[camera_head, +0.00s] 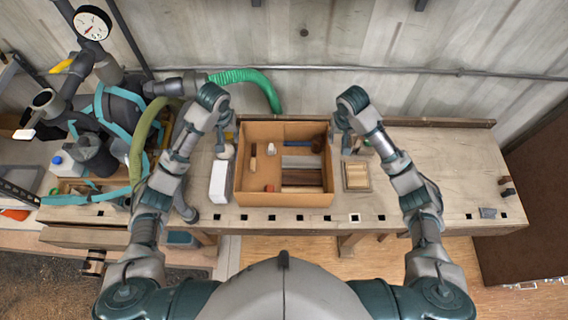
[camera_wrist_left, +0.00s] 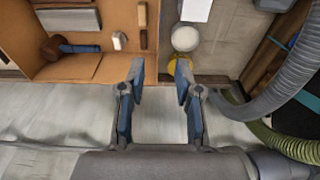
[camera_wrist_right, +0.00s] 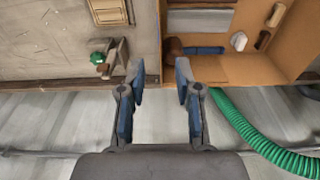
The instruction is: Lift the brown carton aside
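The brown carton (camera_head: 285,200) stands open-topped on the workbench, with tools and wood pieces inside. It also shows in the left wrist view (camera_wrist_left: 85,68) and the right wrist view (camera_wrist_right: 230,68). My left gripper (camera_wrist_left: 160,80) is open, with nothing visible held, at the carton's far left corner; the carton's side wall lines up with the gap between its fingers. My right gripper (camera_wrist_right: 160,80) is open at the far right corner, with that side wall likewise in line with its finger gap. I cannot tell whether either touches the carton. Both fingertips are hard to see in the head view.
A white block (camera_head: 220,182) stands close left of the carton. A wooden tray (camera_head: 356,177) lies close right of it. The bench (camera_head: 440,175) is mostly clear farther right. A green hose (camera_head: 262,82) hangs behind. Grey hoses and machinery (camera_head: 90,155) crowd the left.

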